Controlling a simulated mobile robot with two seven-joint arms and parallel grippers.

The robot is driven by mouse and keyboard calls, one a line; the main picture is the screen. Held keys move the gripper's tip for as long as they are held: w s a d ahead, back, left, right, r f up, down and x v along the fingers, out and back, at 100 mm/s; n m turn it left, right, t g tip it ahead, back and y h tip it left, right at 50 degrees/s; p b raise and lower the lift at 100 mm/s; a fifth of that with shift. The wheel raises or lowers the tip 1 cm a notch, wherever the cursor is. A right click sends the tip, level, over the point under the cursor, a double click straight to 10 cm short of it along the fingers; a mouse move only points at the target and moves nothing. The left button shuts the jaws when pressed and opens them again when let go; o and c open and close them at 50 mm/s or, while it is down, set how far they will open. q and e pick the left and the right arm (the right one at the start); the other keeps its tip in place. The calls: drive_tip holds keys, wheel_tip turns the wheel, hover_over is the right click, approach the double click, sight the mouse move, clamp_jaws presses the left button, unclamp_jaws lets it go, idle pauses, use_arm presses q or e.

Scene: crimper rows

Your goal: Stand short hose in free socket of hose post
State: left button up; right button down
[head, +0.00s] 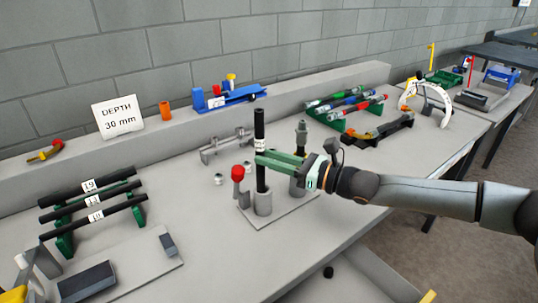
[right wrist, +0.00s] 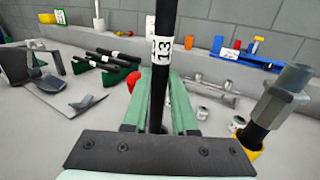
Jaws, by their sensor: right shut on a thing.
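My right gripper (head: 268,158) is shut on the short hose (head: 260,130), a black upright hose with a white band. In the right wrist view the band on the hose (right wrist: 163,45) reads 13. The hose post (head: 285,217) is a grey base plate with upright sockets. The hose's lower end meets the mouth of the front grey socket (head: 263,204); I cannot tell how deep it sits. Another upright piece with a grey hex fitting (head: 301,130) stands behind my gripper, its lower part partly hidden. The fitting also shows in the right wrist view (right wrist: 287,88). My left gripper is not in view.
A red-topped piece (head: 238,172) stands just left of the hose. A rack of labelled black hoses (head: 92,205) is at left. A grey bracket (head: 225,146) and small nuts lie behind the post. A green rack (head: 345,118) stands farther right. The front table area is clear.

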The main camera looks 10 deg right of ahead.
drive_tip(key=shift+d, duration=0.15)
idle(0.5)
drive_tip(key=shift+w+d+p, duration=0.2)
drive_tip(key=shift+w+p, duration=0.05)
drive_tip(key=shift+p, duration=0.3)
idle(0.5)
wheel_tip(320, 180, down, 7)
drive_tip(key=b, duration=0.4)
drive_tip(key=shift+f+b, duration=0.15)
drive_tip(key=shift+b, duration=0.15)
idle(2.3)
drive_tip(key=c, duration=0.6)
unclamp_jaws()
drive_tip(key=shift+c, duration=0.2)
